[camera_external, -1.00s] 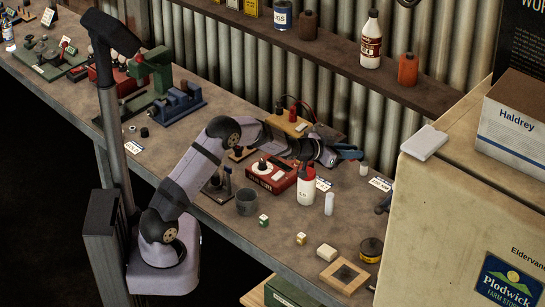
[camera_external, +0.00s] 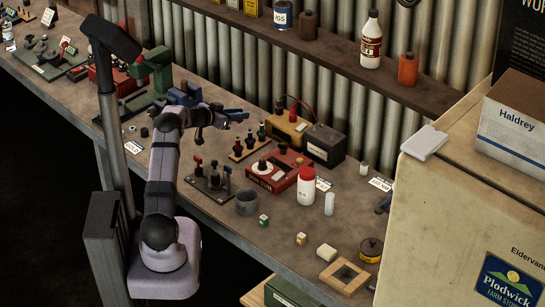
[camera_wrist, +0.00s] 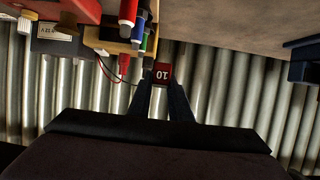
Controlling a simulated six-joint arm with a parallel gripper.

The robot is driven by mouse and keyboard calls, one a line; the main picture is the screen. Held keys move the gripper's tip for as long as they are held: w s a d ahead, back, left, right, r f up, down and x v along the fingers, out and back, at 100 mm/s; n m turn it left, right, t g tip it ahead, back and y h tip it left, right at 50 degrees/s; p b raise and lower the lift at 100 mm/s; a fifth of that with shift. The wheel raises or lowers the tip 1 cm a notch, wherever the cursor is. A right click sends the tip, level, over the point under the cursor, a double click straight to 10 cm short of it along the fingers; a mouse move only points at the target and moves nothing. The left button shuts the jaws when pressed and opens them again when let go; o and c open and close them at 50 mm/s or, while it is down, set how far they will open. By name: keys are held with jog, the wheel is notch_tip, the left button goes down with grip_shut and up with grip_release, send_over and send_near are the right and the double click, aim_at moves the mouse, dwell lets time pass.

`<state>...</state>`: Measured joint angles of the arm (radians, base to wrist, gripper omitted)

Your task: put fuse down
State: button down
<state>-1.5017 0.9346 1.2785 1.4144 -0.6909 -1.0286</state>
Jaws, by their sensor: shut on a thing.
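The fuse is a small red block marked "10" (camera_wrist: 162,73). In the wrist view it sits between the tips of my gripper (camera_wrist: 161,84), which is shut on it. In the external view my gripper (camera_external: 236,115) is above the back part of the workbench (camera_external: 130,165), left of the yellow and black boxes. The fuse is too small to make out there. The fuse appears held clear of the bench, with the corrugated wall behind it in the wrist view.
A wooden block with coloured pegs (camera_external: 249,149), a red tester box (camera_external: 279,170), a yellow box with leads (camera_external: 288,130) and a black battery-like box (camera_external: 325,145) stand to the right. A blue vise (camera_external: 184,95) is left. Bare bench lies between the vise and the lever stand (camera_external: 211,180).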

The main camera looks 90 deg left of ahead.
send_over(229, 145)
jog(key=shift+w+d+f+p, duration=0.1)
jog(key=shift+f+p, duration=0.95)
jog(key=shift+f, duration=4.25)
jog(key=shift+f, duration=0.15)
jog(key=c, duration=1.6)
grip_release()
